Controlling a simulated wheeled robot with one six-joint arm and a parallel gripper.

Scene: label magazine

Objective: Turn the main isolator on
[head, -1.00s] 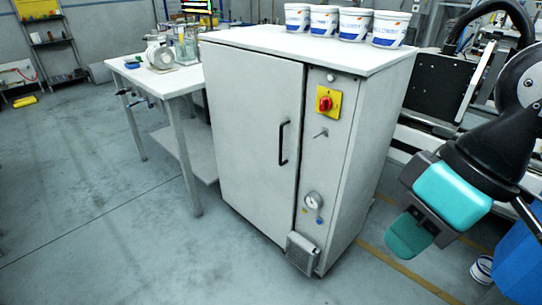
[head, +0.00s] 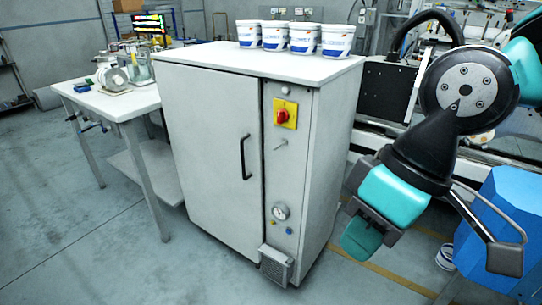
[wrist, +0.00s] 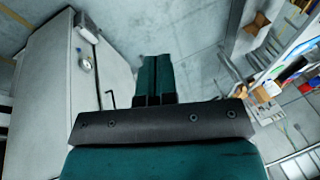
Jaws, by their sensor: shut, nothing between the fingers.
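The main isolator (head: 282,116) is a red rotary knob on a yellow plate, high on the narrow right-hand panel of a grey cabinet (head: 206,150). I cannot tell clearly from here which position its handle is in. My gripper (head: 360,240) is to the right of the cabinet and lower than the isolator, apart from it, pointing down. In the wrist view my gripper's teal fingers (wrist: 154,80) are together with nothing between them. The cabinet also shows at the left of the wrist view (wrist: 45,100), with its gauge; the isolator is not clearly visible there.
The cabinet has a black door handle (head: 245,157), a small lever (head: 281,144), a gauge (head: 281,211) and a grey vented box (head: 275,265) low down. Several white tubs (head: 304,40) stand on top. A white table (head: 110,102) is at left. Floor in front is clear.

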